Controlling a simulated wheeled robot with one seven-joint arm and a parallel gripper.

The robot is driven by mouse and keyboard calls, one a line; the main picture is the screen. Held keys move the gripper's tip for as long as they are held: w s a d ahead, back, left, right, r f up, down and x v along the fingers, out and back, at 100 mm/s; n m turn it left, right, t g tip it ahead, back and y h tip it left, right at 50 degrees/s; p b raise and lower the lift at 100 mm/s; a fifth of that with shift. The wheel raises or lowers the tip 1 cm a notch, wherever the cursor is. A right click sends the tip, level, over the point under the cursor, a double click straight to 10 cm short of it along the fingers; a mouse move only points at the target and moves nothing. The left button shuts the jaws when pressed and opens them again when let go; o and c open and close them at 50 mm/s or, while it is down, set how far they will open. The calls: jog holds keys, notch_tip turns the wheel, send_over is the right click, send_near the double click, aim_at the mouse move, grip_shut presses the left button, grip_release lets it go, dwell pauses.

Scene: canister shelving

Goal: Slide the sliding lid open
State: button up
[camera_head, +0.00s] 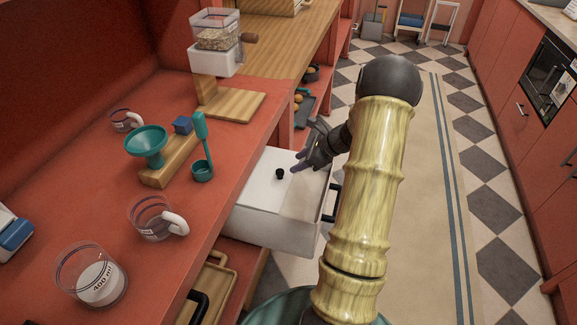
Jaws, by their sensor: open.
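A white box (265,232) sits partly out from under the red counter, with a black handle on its right end. Its pale top with the sliding lid (262,178) carries a small black knob. My gripper (297,165) is open at the top right of the box, close to the knob and on its right. I cannot tell whether a finger touches the lid. My yellowish arm hides the floor behind it and part of the box's right side.
The red counter (90,205) holds measuring cups, a teal funnel (147,143) on a wooden stand, a teal scoop (203,165) and a grain dispenser (215,50). A wooden tray (215,285) lies below the counter edge. The aisle floor at right is clear.

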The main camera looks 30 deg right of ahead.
aim_at(280, 171)
jog(key=v, duration=0.7)
jog(key=shift+s+d+r, duration=0.2)
jog(key=shift+s+r, duration=0.05)
jog(key=shift+p, duration=0.3)
jog(key=s+d+f+t+y+p, duration=0.1)
jog(key=f+p, duration=0.1)
jog(key=f+t+y+p, duration=0.1)
jog(key=f+p, duration=0.1)
jog(key=s+d+f+t+y+p, duration=0.1)
jog(key=f+p, duration=0.1)
jog(key=shift+s+d+f+t, duration=0.15)
jog(key=shift+s+d+t, duration=0.15)
jog(key=shift+s, duration=0.1)
jog(key=p+x, duration=0.1)
jog(key=x, duration=1.6)
jog(key=shift+w+a+f+p, duration=0.1)
jog(key=shift+a+f+p, duration=0.15)
jog(key=shift+p, duration=0.1)
